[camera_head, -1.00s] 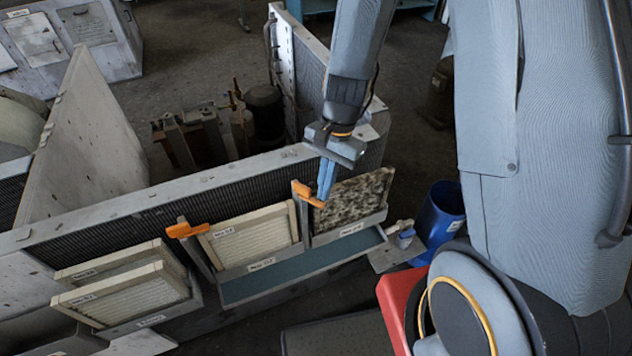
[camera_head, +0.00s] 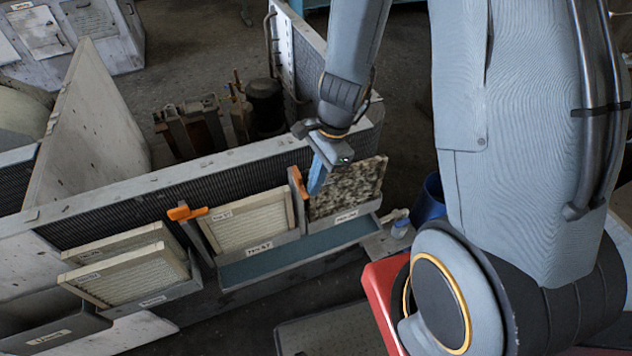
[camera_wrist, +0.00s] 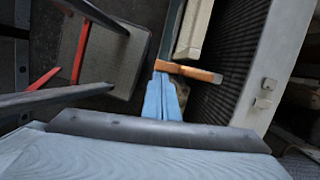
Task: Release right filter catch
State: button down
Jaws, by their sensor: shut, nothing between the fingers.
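The right filter catch (camera_head: 298,183) is an orange lever on the post between a pale pleated filter (camera_head: 250,222) and a dark, mottled filter (camera_head: 350,186). In the head view it runs steeply along the post. My gripper (camera_head: 315,188) is shut and empty, with its blue fingers just right of the catch, in front of the mottled filter. In the wrist view the orange catch (camera_wrist: 188,71) lies across the fingertips (camera_wrist: 161,80), at or against them; I cannot tell if they touch. The left catch (camera_head: 187,212) is orange and sticks out sideways from its post.
A teal tray (camera_head: 290,257) runs below the filters. Two pale framed filters (camera_head: 130,275) stand in a holder at the left. The long housing wall (camera_head: 150,190) rises behind. A blue bin (camera_head: 433,200) is partly hidden by my arm at the right.

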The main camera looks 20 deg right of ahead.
dwell(0.5)
jog(key=p+v, duration=0.6)
jog(key=v, duration=0.4)
jog(key=shift+s, duration=0.1)
dwell(0.5)
